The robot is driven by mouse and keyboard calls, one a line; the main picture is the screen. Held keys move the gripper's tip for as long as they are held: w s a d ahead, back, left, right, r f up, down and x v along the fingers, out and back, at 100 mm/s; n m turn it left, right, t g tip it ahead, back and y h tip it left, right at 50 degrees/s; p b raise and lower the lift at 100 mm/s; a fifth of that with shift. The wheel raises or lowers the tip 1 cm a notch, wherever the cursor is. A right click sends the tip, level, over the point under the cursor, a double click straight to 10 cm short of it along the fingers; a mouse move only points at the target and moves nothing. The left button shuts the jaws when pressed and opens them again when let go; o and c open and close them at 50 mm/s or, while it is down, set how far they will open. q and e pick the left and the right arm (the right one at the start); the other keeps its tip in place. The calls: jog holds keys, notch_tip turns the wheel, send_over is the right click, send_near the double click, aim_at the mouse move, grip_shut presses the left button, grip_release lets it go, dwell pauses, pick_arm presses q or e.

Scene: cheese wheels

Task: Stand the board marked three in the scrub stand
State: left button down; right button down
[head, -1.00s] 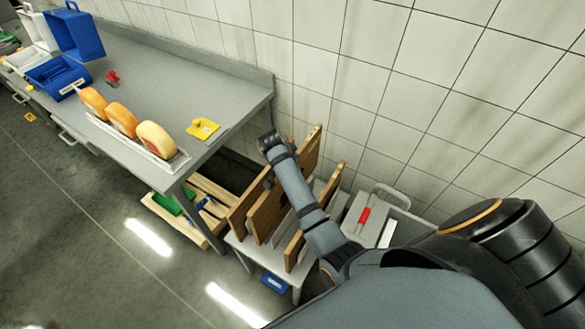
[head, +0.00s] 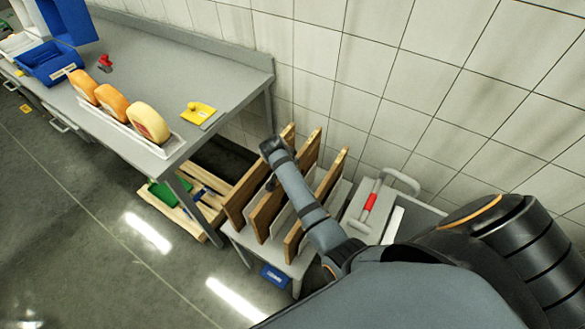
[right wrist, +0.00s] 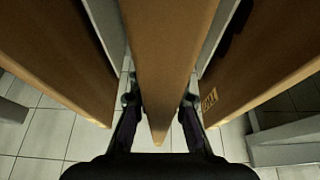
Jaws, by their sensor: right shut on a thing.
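Several slotted dividers hold three wooden boards on edge in a low stand (head: 235,240) below the bench's right end. They are a left board (head: 238,203), a middle board (head: 264,220) and a right board (head: 293,240). My right gripper (right wrist: 160,105) is shut on the middle board (right wrist: 168,50), one finger on each side of its edge. In the right wrist view the right-hand board (right wrist: 245,70) bears a small mark that I cannot read. No number shows on the held board. The forearm hides part of the boards in the head view. My left gripper is out of view.
The bench (head: 190,95) holds a white rack of cheese wheels (head: 147,122), a yellow item (head: 199,111) and a blue bin (head: 50,62). A wooden pallet (head: 180,208) lies under it.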

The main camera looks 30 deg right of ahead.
jog(key=shift+f+b, duration=0.65)
jog(key=shift+f, duration=0.7)
jog(key=c, duration=1.3)
grip_release()
jog(key=shift+o, duration=0.5)
jog(key=shift+s+f, duration=0.1)
notch_tip(320, 180, up, 10)
jog(key=shift+r, duration=0.1)
